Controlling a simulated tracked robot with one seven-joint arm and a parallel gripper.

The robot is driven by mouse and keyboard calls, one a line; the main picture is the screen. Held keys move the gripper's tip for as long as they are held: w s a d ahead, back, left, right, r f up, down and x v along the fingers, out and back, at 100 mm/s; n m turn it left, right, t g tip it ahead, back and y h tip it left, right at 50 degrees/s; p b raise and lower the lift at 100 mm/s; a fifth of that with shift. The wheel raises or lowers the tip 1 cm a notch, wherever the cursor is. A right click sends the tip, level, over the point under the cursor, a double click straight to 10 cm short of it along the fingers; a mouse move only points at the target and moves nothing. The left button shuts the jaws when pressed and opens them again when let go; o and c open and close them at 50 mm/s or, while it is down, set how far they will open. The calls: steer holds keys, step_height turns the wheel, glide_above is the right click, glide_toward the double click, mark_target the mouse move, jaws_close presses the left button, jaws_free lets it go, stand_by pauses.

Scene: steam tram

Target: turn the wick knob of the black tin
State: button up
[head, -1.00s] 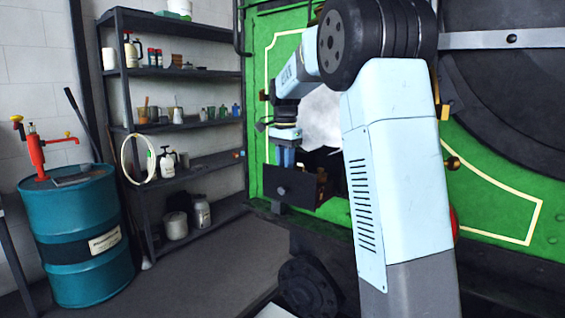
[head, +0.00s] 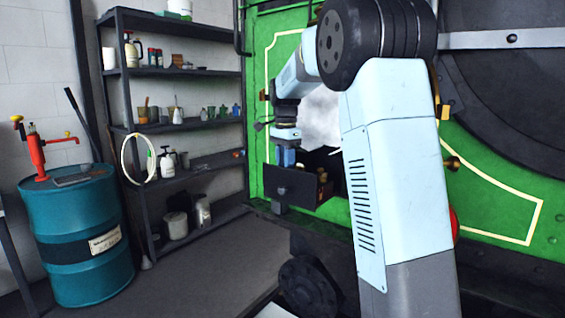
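My gripper (head: 285,158) points down at the green tram side, just above and behind the front wall of a dark open box (head: 282,188). It is small in the head view, and its fingertips are hidden or too small to make out. I cannot tell whether it is open or shut, or whether it touches anything. I cannot clearly make out a black tin or its wick knob. Small brownish things (head: 324,180) show at the right of the dark box, partly hidden by my arm.
My arm covers the middle of the view. The green tram side (head: 490,200) lies behind it. A dark shelf rack (head: 190,126) with jars and cans and a blue drum (head: 75,235) with a red pump (head: 36,155) stand at left. The floor between is clear.

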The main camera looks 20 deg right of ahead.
steer(key=shift+o, duration=1.4)
step_height(320, 180, up, 14)
steer(key=s+f+n+t, duration=0.3)
steer(key=s+n, duration=0.4)
steer(key=s, duration=1.2)
steer(key=s+a+f+n+t, duration=0.1)
steer(key=s+f+n+t, duration=0.1)
steer(key=s+f+n, duration=0.5)
steer(key=s+f, duration=0.6)
steer(key=s, duration=0.4)
steer(key=shift+s+f+t, duration=0.25)
steer(key=shift+f+t, duration=0.05)
steer(key=shift+f, duration=0.1)
